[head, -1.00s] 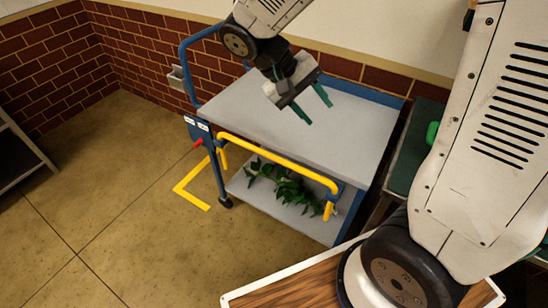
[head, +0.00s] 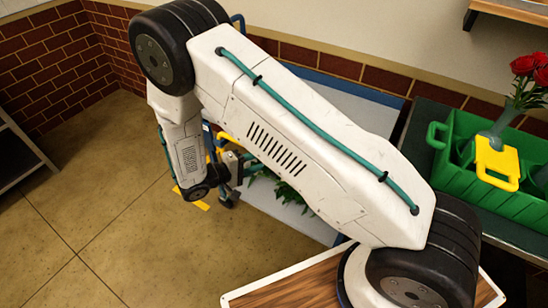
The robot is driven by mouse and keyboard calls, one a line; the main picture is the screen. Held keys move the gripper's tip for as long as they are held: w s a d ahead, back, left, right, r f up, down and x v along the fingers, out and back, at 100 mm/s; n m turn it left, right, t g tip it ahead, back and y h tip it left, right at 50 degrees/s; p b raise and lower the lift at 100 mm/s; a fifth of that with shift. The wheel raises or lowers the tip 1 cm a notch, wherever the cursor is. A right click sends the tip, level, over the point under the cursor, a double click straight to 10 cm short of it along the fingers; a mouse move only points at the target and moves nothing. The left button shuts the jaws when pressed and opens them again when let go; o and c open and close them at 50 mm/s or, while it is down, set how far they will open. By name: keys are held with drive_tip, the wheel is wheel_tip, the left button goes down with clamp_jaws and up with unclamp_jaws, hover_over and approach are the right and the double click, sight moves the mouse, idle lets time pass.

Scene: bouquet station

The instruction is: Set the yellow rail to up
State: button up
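The yellow rail (head: 210,147) belongs to the blue-framed cart (head: 345,85) by the brick wall. Only a short yellow piece of it shows beside my arm, so I cannot tell its position now. My gripper (head: 248,165) is low at the cart's front left, close to the rail's left part. It is partly hidden behind my arm, with bits of teal finger showing. I cannot tell whether it is open or touches the rail.
A green crate (head: 440,165) with red roses (head: 530,68) and a yellow-handled item (head: 497,160) stands at right.

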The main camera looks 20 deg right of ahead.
drive_tip(key=shift+t, duration=0.3)
drive_tip(key=x, duration=0.3)
drive_tip(key=f+x, duration=0.1)
drive_tip(key=x, duration=0.3)
drive_tip(key=shift+d+f, duration=0.2)
drive_tip(key=shift+f, duration=0.1)
drive_tip(key=shift+r, duration=0.1)
clamp_jaws()
